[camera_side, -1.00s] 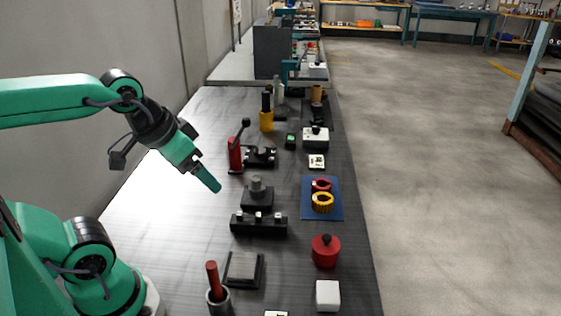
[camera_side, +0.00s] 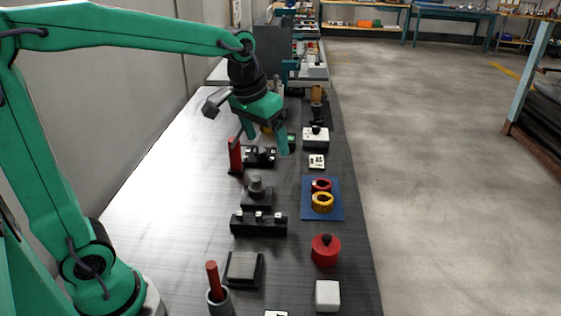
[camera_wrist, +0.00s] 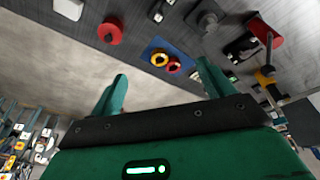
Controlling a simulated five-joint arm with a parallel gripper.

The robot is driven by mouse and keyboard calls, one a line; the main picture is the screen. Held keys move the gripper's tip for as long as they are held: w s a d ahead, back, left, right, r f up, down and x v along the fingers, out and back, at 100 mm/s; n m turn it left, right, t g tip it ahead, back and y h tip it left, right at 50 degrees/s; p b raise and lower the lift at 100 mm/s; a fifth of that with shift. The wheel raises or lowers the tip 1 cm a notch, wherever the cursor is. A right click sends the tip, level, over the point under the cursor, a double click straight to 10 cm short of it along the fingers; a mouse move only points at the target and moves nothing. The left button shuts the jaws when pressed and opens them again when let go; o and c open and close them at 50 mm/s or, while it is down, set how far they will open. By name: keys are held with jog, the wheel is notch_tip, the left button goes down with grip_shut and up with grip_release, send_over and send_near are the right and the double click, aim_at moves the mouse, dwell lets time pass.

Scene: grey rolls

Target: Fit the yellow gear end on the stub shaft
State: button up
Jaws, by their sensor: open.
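The yellow gear (camera_side: 323,204) lies on a blue mat (camera_side: 308,212) at the right of the bench. A red gear (camera_side: 321,184) lies on the same mat just behind it. The yellow gear also shows in the wrist view (camera_wrist: 158,59). The grey stub shaft (camera_side: 257,184) stands upright on a dark block to the left of the mat, with nothing on it; it also shows in the wrist view (camera_wrist: 208,18). My gripper (camera_side: 266,142) is open and empty, above the bench and behind the stub shaft and mat. In the wrist view both gears appear beyond and between my fingertips (camera_wrist: 162,70).
A red lever stand (camera_side: 235,156) rises behind the stub shaft. A dark rail with white pieces (camera_side: 258,226) is in front of it. A red lidded pot (camera_side: 326,252) and a white block (camera_side: 328,296) stand at the front right. The bench's left side is clear.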

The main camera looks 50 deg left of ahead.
jog(key=w+f+g, duration=0.2)
jog(key=w+f, duration=0.5)
jog(key=w, duration=0.4)
jog(key=n+g, duration=0.1)
send_near(323, 194)
jog(key=s+d, duration=0.1)
jog(key=shift+f, duration=1.8)
jog(key=shift+s+d+f, duration=0.1)
jog(key=shift+f, duration=1.2)
jog(key=shift+s+f, duration=0.1)
jog(key=shift+f, duration=1.2)
jog(key=shift+r, duration=0.1)
jog(key=c, duration=1.3)
